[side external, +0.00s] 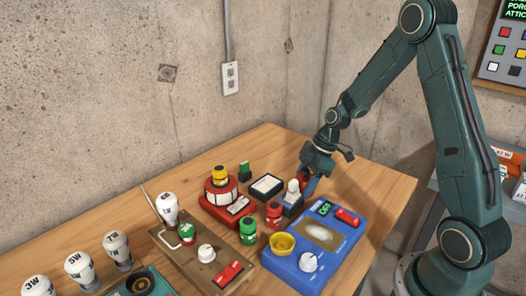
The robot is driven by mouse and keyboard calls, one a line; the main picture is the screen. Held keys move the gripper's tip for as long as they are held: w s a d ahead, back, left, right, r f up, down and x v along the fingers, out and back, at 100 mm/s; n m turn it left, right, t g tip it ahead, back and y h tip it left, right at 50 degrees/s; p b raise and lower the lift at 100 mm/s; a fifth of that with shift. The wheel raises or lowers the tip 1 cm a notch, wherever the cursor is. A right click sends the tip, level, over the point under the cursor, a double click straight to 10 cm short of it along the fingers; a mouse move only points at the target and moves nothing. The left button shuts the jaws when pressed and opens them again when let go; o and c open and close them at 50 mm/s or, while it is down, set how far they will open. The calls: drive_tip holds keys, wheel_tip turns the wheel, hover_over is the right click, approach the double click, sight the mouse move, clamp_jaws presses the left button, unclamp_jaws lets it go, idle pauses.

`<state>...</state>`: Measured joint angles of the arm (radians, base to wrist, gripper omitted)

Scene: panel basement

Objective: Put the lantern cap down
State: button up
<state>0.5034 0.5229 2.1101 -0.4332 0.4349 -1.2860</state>
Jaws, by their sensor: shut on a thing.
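My gripper (307,184) is low over the back right part of the wooden table, pointing down. I cannot tell whether the held piece touches the table or that base.
A blue panel (345,258) with a yellow bowl lies in front. Red (274,212) and green (248,231) jars, a white-topped tray (266,187) and a red device with a yellow top (220,190) stand left. Bare table (385,200) lies right.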

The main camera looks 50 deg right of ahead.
drive_tip(key=shift+f, duration=0.25)
drive_tip(key=o, duration=0.7)
drive_tip(key=shift+r, duration=0.1)
drive_tip(key=v, duration=1.2)
idle(0.4)
